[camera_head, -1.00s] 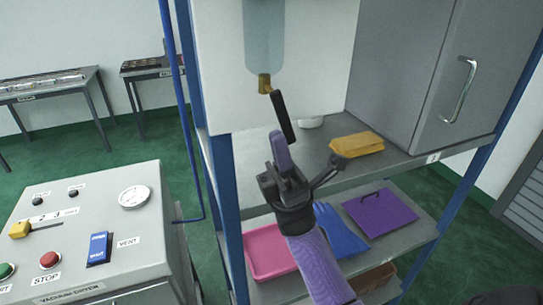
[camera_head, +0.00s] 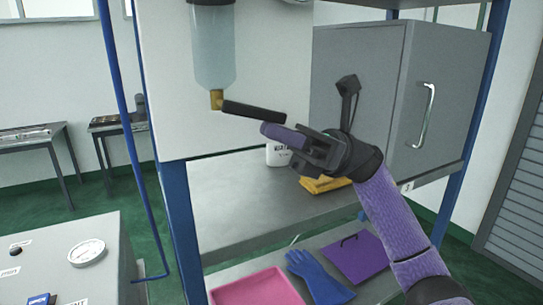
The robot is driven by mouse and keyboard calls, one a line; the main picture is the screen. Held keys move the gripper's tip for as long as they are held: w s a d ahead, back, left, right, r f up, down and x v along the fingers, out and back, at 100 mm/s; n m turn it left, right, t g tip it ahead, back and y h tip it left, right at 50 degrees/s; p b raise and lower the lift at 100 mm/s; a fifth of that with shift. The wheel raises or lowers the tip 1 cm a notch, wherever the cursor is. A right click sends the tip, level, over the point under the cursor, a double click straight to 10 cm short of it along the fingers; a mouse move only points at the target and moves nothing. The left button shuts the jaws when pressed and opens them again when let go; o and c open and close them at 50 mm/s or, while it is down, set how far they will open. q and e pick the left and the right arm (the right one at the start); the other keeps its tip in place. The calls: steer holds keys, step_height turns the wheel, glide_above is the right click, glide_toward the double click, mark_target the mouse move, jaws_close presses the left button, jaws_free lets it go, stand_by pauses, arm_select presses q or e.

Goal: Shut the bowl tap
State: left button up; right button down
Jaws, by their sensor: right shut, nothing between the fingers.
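The bowl tap has a brass body (camera_head: 216,99) under a pale blue, translucent bowl (camera_head: 214,48) mounted on a white panel. Its black lever (camera_head: 253,111) now points to the right, close to level and tilted slightly down. My right gripper (camera_head: 268,131) is shut and empty. Its purple fingertips lie just below the lever's outer end; I cannot tell whether they touch it. My right arm comes in from the lower right. My left gripper is not in view.
A grey cabinet (camera_head: 358,88) with a handle stands right of the tap. A white container (camera_head: 279,154) and yellow cloths (camera_head: 322,185) are on the shelf behind my gripper. Lower down are a pink tray (camera_head: 258,291), a blue glove (camera_head: 318,275) and a purple sheet (camera_head: 358,257).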

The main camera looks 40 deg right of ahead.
steer(key=s+d+f+b, duration=0.2)
steer(key=d+f+b, duration=0.5)
steer(key=f+b, duration=0.1)
steer(key=shift+d+f, duration=0.3)
steer(key=shift+d, duration=0.05)
stand_by(0.4)
